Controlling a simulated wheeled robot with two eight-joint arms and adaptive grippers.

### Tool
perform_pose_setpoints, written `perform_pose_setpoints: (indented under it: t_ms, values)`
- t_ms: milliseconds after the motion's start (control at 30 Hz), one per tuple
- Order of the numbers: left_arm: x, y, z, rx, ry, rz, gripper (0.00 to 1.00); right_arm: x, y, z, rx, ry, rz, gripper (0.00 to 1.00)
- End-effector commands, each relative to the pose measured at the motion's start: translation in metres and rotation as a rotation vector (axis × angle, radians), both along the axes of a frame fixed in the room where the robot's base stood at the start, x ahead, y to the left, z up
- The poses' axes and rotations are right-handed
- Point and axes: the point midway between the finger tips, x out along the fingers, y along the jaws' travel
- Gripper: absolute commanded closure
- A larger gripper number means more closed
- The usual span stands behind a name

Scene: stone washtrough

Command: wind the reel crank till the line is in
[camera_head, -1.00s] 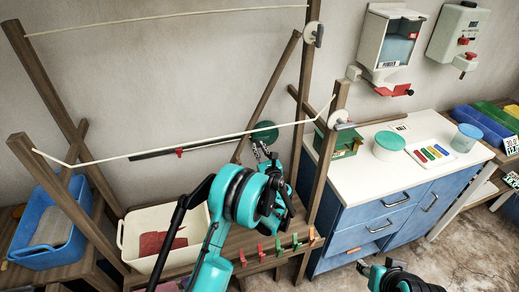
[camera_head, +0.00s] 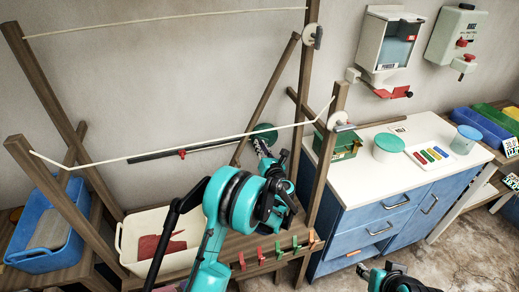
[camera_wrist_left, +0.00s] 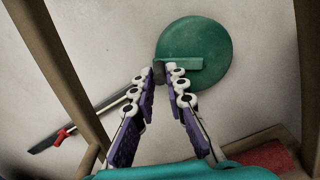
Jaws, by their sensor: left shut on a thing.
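The green round reel (camera_head: 265,134) is on the wall behind the drying frame, and it fills the upper middle of the left wrist view (camera_wrist_left: 208,42). A green crank bar (camera_wrist_left: 185,63) crosses its face and ends in a dark grey knob (camera_wrist_left: 158,72) at the disc's left edge. My left gripper (camera_head: 263,148) is shut on this knob; its fingertips (camera_wrist_left: 168,73) hide part of it. A dark rail (camera_head: 208,146) runs left from the reel and carries a red marker (camera_head: 182,153). My right gripper (camera_head: 383,277) is partly in view at the bottom edge; its fingers are unclear.
Wooden posts (camera_head: 323,165) stand close right of my left arm. Cream lines (camera_head: 200,145) cross the frame. A shelf with several pegs (camera_head: 262,255) and a cream tub (camera_head: 128,245) lie below. A white-topped blue cabinet (camera_head: 358,180) stands right.

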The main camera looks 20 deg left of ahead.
Motion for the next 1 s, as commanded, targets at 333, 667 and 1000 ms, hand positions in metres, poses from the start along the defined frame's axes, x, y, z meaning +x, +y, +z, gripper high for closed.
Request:
perform_pose_setpoints:
  t_ms: [333, 667, 1000]
  values:
    - [0.0026, -0.0036, 0.0057, 0.108, 0.072, -0.001, 1.0, 0.0, 0.0, -0.0009, 0.0, 0.0, 0.0, 0.57]
    - [0.0029, -0.004, 0.0064, 0.123, 0.082, -0.001, 1.0, 0.0, 0.0, -0.001, 0.0, 0.0, 0.0, 0.57]
    - [0.0028, -0.0038, 0.0062, 0.122, 0.082, 0.0, 0.66, 0.0001, 0.0, -0.0009, 0.0, 0.0, 0.0, 0.57]
